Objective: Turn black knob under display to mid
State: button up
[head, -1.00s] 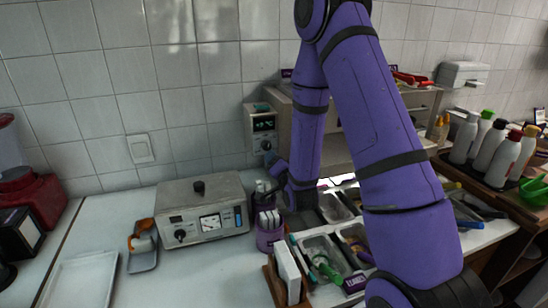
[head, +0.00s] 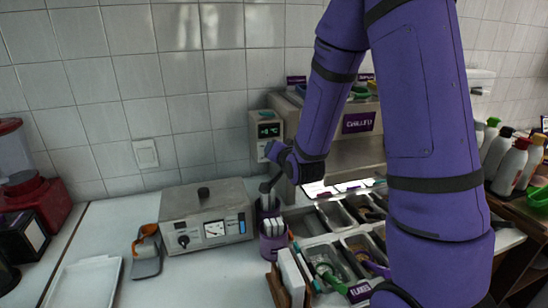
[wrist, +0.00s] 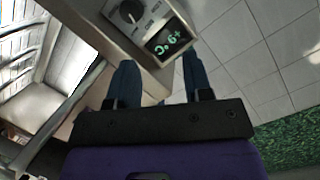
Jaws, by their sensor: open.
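The control box (head: 264,118) is mounted on the left side of the chilled topping unit, with a lit green display (head: 269,130). In the wrist view the display (wrist: 171,42) appears upside down and reads about +9°C. The black knob (wrist: 130,12) shows next to it at the top of the wrist view, with small labels around it; its exact setting is hard to read. In the head view my gripper and wrist cover the knob area. My gripper (wrist: 160,80) is open and empty, its two fingers pointing towards the box, apart from the knob.
A metal appliance (head: 205,222) with its own black knobs and dial stands left of the box. Below my gripper is a purple holder (head: 272,245) with white items. Topping trays (head: 322,255) lie to the right. The tiled wall is behind.

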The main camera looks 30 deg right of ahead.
jog(key=s+a+r+n+g+y, duration=0.1)
jog(key=s+a+r+n+g, duration=0.25)
jog(key=s+r, duration=0.5)
jog(key=s+a+r+n+g+y, duration=0.15)
jog(key=s+r+n+g, duration=0.35)
jog(key=s, duration=0.7)
jog(key=w+d+f+n+t+h, duration=0.1)
jog(key=w+d+f+t, duration=0.2)
jog(key=w, duration=0.5)
jog(key=w+d+f+t, duration=0.1)
jog(key=w+f+t, duration=0.2)
jog(key=w+f, duration=0.35)
jog(key=w+d+f+t+h, duration=0.1)
jog(key=w+d+f+t, duration=0.15)
jog(key=f, duration=0.35)
jog(key=w+d+f+t+h, duration=0.1)
jog(key=w+d+f+t, duration=0.15)
jog(key=f, duration=0.25)
jog(key=w, duration=1.1)
jog(key=shift+w+d, duration=0.25)
jog(key=shift+y, duration=0.25)
